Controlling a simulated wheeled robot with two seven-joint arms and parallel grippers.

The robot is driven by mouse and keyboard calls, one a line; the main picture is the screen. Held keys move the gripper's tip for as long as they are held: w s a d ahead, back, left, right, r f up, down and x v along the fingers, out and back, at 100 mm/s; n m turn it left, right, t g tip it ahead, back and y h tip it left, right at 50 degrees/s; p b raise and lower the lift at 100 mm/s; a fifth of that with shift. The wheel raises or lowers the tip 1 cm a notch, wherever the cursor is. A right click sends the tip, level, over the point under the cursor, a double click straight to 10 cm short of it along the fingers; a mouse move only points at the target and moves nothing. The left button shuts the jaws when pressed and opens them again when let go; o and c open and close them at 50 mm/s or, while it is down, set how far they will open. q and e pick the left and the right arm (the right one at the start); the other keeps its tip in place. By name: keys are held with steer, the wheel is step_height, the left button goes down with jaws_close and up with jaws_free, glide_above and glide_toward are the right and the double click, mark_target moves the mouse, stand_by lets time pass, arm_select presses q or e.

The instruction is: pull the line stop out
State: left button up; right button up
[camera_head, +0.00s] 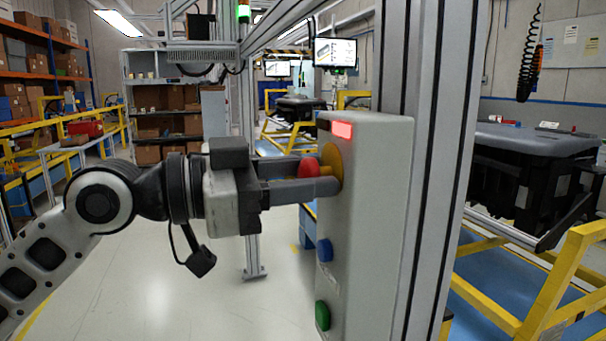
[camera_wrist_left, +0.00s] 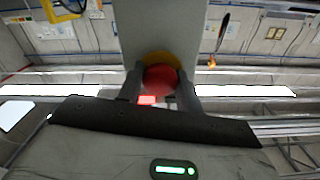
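The line stop (camera_head: 309,168) is a red mushroom button on a yellow round base (camera_head: 331,165), high on the side of a grey control box (camera_head: 371,230). My left gripper (camera_head: 313,172) reaches it from the left, with one finger on each side of the red head. In the left wrist view the red head (camera_wrist_left: 160,79) fills the gap between the fingers, which appear to touch its sides. The near finger hides part of it in the head view. A red lamp (camera_head: 342,129) glows near the top of the box. My right gripper is not in view.
A blue button (camera_head: 324,250) and a green button (camera_head: 322,315) sit below on the same box. A grey metal post (camera_head: 433,200) stands behind the box. A black bin (camera_head: 525,180) and yellow rails (camera_head: 560,280) are at the right. Floor left of the box is clear.

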arm_select(q)
jaws_close()
steer(key=shift+s+a, duration=0.15)
steer(key=shift+a, duration=0.3)
steer(key=o, duration=0.6)
jaws_free()
steer(key=shift+o, duration=1)
steer(key=shift+a, duration=0.15)
